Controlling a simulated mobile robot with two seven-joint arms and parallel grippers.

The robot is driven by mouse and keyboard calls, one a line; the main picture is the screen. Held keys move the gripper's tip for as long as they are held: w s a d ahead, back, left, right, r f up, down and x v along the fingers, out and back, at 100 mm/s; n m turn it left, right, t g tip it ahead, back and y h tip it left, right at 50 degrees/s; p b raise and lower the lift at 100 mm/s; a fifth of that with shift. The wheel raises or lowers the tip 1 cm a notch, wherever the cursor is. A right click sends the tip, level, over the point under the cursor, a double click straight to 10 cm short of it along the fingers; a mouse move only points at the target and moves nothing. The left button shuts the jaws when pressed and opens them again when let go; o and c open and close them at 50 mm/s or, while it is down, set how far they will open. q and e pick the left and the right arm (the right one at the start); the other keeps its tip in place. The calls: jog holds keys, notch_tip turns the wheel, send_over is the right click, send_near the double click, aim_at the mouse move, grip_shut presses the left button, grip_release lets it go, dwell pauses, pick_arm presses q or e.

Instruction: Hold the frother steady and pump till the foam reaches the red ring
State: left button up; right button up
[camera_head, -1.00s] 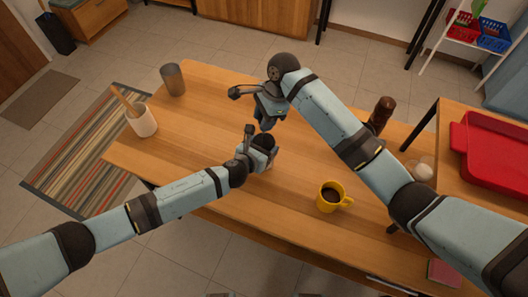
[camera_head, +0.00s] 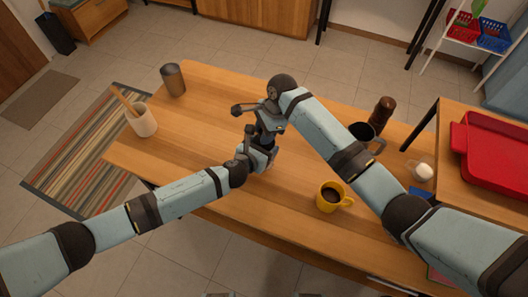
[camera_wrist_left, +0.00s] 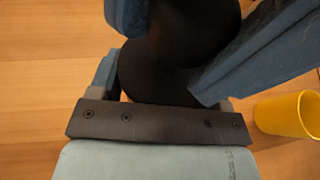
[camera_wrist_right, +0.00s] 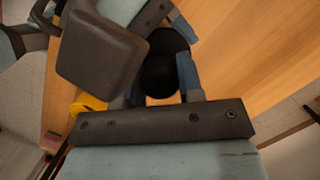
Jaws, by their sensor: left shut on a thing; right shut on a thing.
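My left gripper (camera_head: 261,158) is low over the middle of the table, shut on the dark frother. In the left wrist view the black frother (camera_wrist_left: 160,82) sits between the blue finger pads. My right gripper (camera_head: 268,134) is just above the left one. In the right wrist view its blue fingers are shut on a round black part of the frother (camera_wrist_right: 162,72), at the top. The two grippers hide most of the frother in the head view. The red ring and the foam level cannot be seen in any view.
A yellow mug of dark drink (camera_head: 331,196) stands right of the grippers. A black mug (camera_head: 366,131), a brown mill (camera_head: 382,111) and a white-filled jar (camera_head: 420,172) stand beyond my right arm. A grey cup (camera_head: 173,79) and a utensil crock (camera_head: 142,121) stand left.

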jog(key=o, duration=0.9)
jog(key=shift+o, duration=0.2)
jog(key=shift+r, duration=3.55)
